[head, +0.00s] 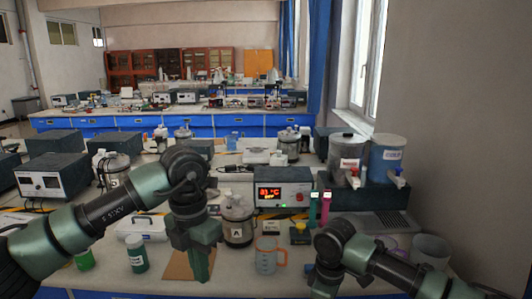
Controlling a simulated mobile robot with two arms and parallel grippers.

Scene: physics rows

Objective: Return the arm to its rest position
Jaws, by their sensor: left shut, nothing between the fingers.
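My left arm comes in from the left over the bench, with dark joints and green links. Its gripper (200,264) points down and is shut, with nothing seen between the fingers. It hangs above or in front of a brown board (178,267), and I cannot tell whether it touches it. My right arm (340,245) is folded low at the right. Its end runs down to the bottom edge, and the fingers cannot be made out.
A clear beaker (267,258) stands right of my left gripper. Green-labelled bottles (136,256) stand left of it. A white cup (430,250) is beside my right arm.

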